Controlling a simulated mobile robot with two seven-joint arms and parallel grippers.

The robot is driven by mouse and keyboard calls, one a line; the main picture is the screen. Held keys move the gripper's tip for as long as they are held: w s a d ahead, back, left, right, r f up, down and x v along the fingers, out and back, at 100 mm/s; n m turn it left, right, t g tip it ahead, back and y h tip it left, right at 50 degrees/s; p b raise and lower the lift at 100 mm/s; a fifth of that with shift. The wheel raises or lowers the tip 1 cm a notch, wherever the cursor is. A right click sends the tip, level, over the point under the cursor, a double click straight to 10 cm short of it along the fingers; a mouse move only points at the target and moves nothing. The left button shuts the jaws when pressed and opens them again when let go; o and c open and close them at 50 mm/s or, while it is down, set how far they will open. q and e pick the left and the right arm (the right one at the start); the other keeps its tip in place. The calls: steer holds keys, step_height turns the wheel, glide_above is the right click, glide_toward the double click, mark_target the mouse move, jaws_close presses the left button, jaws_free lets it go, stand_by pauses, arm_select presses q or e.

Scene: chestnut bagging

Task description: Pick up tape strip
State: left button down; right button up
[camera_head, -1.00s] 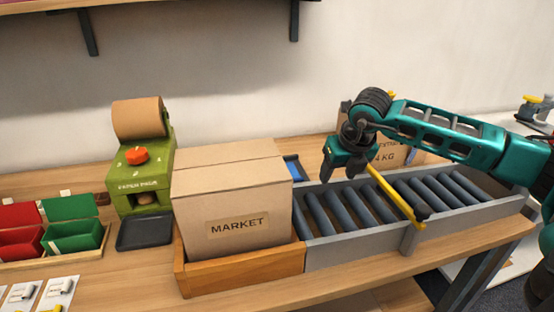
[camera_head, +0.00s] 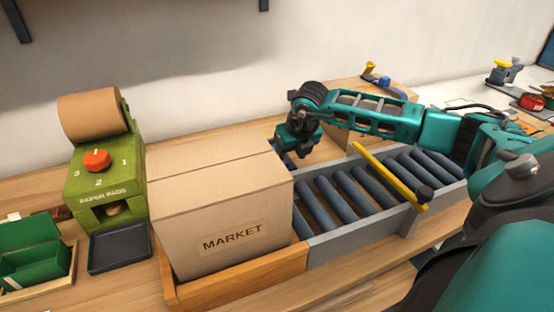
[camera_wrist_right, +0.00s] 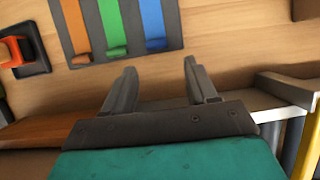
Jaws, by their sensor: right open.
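Orange (camera_wrist_right: 75,30), green (camera_wrist_right: 110,28) and blue (camera_wrist_right: 153,24) strips lie side by side on a grey board (camera_wrist_right: 91,20) in the right wrist view. My right gripper (camera_wrist_right: 160,66) is open and empty, with its fingertips just short of the board's near edge, below the green and blue strips in that picture. In the head view my right gripper (camera_head: 287,152) hangs behind the closed cardboard box (camera_head: 215,205) marked MARKET. The strips are hidden there. My left gripper is not in view.
A roller conveyor (camera_head: 395,228) with a yellow bar (camera_head: 388,175) runs right of the box. A second carton (camera_head: 395,98) stands behind it. A green paper-pad machine (camera_head: 105,180) and dark tray (camera_head: 120,250) stand left. An orange-and-black item (camera_wrist_right: 18,52) sits beside the strip board.

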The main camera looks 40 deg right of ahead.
steer(key=shift+w+x, duration=0.2)
steer(key=shift+x, duration=1.15)
steer(key=shift+w+x, duration=0.2)
steer(key=shift+x, duration=1.1)
steer(key=shift+r, duration=0.15)
jaws_close()
